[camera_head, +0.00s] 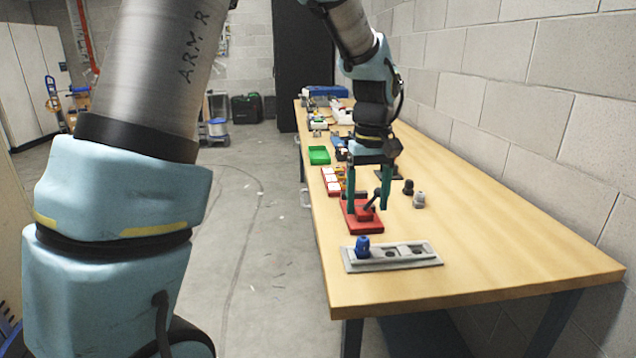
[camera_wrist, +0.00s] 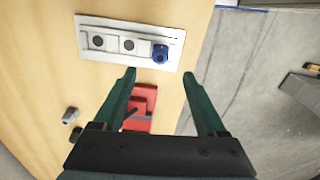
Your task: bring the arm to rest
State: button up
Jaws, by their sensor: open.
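My gripper (camera_head: 368,207) hangs at the end of my arm over the long wooden table (camera_head: 500,240), near its left edge. Its two green fingers are spread apart with nothing between them, as the wrist view (camera_wrist: 170,76) also shows.
A grey plate (camera_head: 415,262) with round holes lies near the table's front end, a blue knob (camera_head: 362,246) at its left. Black (camera_head: 408,187) and grey (camera_head: 419,200) small parts stand to the right. A block wall (camera_head: 540,110) borders the table.

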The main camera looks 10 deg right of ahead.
jog(key=s+a+f, duration=0.2)
jog(key=a, duration=1.3)
jog(key=s+a+f+t, duration=0.1)
jog(key=s+a+f, duration=0.1)
jog(key=a, duration=1.3)
jog(key=shift+f+m+t, duration=0.2)
jog(key=shift+m+t, duration=0.1)
